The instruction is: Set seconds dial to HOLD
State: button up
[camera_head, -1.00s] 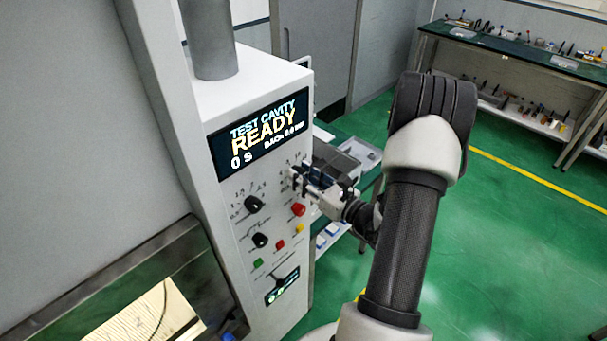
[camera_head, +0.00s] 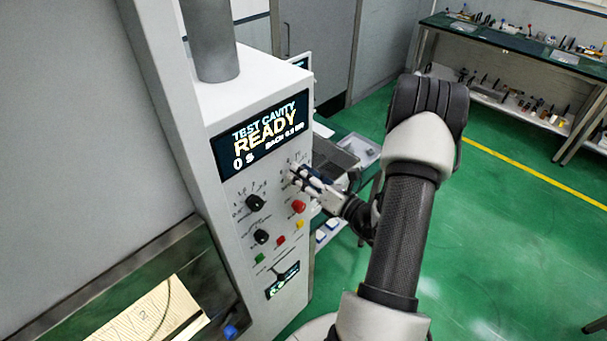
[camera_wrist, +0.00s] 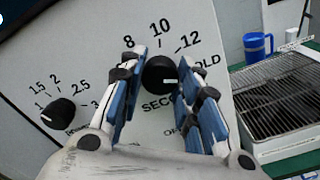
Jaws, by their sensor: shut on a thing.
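The black seconds dial (camera_wrist: 158,72) sits on the white panel in the wrist view, with the numbers 8, 10 and 12 above it. A label (camera_wrist: 207,61) at its upper right is partly covered and reads "OLD". My gripper (camera_wrist: 161,82) has its blue-padded fingers on either side of the dial, shut on it. A short pale mark shows low on the dial's face; I cannot tell its exact setting. In the head view my gripper (camera_head: 297,176) is at the panel's right edge and hides the dial. The display (camera_head: 262,136) reads "TEST CAVITY READY" and "0 S".
Another black knob (camera_wrist: 58,113) is left of the dial. A red knob (camera_head: 299,207) and a yellow button (camera_head: 299,224) lie just below my gripper. A wire rack (camera_wrist: 281,100) and blue mug (camera_wrist: 258,47) stand right of the panel. Green floor is clear to the right.

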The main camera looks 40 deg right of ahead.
jog(key=o, duration=1.1)
jog(key=s, duration=0.8)
jog(key=s+d, duration=0.1)
jog(key=s, duration=0.3)
